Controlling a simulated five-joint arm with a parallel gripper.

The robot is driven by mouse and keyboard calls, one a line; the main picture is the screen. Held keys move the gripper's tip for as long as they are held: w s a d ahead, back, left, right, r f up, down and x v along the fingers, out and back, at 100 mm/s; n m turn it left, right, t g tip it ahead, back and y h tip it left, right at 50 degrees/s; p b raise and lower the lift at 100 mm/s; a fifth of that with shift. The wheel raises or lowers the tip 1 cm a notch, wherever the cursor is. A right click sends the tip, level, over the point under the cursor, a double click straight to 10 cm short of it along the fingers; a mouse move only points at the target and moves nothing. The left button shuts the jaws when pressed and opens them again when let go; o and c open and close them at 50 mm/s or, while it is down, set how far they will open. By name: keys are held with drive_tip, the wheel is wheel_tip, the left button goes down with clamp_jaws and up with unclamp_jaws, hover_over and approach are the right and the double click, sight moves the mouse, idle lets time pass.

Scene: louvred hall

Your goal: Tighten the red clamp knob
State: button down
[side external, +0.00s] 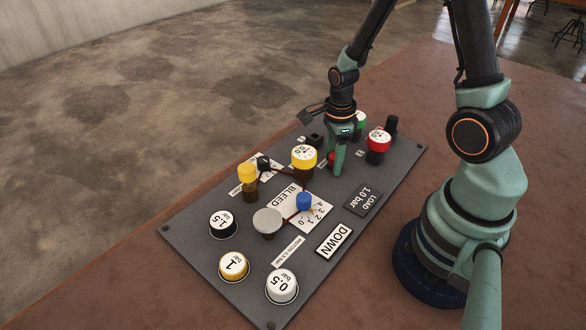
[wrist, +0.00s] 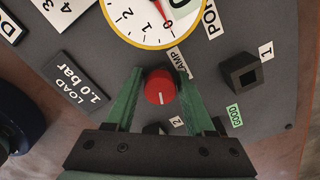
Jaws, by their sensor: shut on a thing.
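The red clamp knob (wrist: 160,88) is a small round knob with a pale index line, standing on the dark panel next to a label ending in "AMP". My gripper (wrist: 160,74) points down at the panel and is shut on the knob, one green finger on each side of it. In the side view my gripper (side external: 338,158) reaches down among the panel's parts, and only a bit of the red knob (side external: 331,157) shows beside a finger. The knob's base is hidden.
The panel (side external: 190,238) carries a yellow-rimmed gauge (side external: 304,155) close by, a red-topped cylinder (side external: 378,138), a green-topped one (side external: 361,119), a blue knob (side external: 304,200) and a grey disc (side external: 267,220). Several weights stand at the near end. A black socket (wrist: 242,73) is right of the knob.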

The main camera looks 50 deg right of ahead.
drive_tip(key=shift+c, duration=0.5)
unclamp_jaws()
drive_tip(key=shift+s+d, duration=0.25)
drive_tip(key=shift+d, duration=0.1)
drive_tip(key=shift+w+a+r, duration=0.1)
drive_tip(key=shift+r, duration=0.2)
drive_tip(key=n, duration=1.8)
drive_tip(key=shift+f, duration=0.3)
